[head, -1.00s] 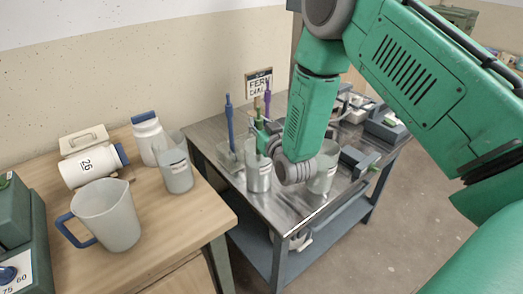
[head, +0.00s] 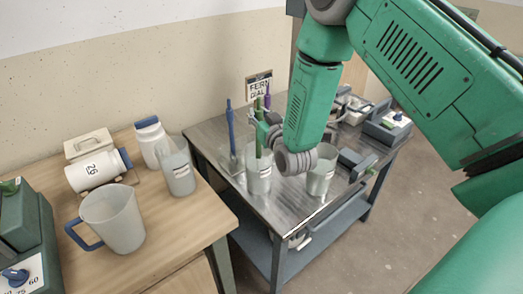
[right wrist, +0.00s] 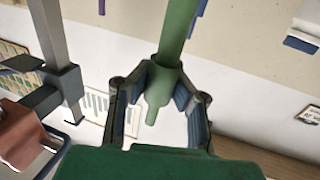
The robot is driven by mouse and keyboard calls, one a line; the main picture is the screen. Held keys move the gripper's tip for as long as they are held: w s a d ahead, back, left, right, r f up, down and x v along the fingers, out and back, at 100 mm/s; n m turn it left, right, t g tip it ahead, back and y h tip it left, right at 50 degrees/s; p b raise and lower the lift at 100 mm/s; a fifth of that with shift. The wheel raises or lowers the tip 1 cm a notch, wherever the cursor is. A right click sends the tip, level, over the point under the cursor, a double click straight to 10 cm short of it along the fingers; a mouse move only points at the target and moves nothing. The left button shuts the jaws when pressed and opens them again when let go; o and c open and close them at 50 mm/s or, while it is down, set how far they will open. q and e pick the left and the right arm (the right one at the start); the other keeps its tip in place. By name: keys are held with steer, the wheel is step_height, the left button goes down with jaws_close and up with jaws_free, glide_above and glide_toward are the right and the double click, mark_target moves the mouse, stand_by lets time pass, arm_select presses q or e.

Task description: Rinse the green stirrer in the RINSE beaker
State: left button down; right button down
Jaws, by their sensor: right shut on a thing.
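The green stirrer (head: 259,140) stands nearly upright at the steel table, its lower part at the mouth of a clear beaker (head: 259,181). I cannot tell how deep its tip sits. My right gripper (head: 268,128) is shut on the stirrer; the arm partly hides the fingers. In the right wrist view, the fingers (right wrist: 160,98) close around the green handle (right wrist: 178,35). A second clear beaker (head: 320,178) stands to the right, by my wrist. The labels are too small to read, so I cannot tell which is the RINSE beaker. My left gripper is not in view.
A blue stirrer (head: 231,132) and a purple stirrer (head: 267,96) stand nearby. The wooden table (head: 185,235) on the left holds a pitcher (head: 115,220), white jars and another clear beaker (head: 178,172). The front of the steel table (head: 285,208) has some bare room.

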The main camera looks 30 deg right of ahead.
steer(key=shift+r+p, duration=3.9)
steer(key=shift+r, duration=1.8)
step_height(320, 180, up, 4)
steer(key=p, duration=0.2)
steer(key=shift+p, duration=0.4)
steer(key=shift+f, duration=0.1)
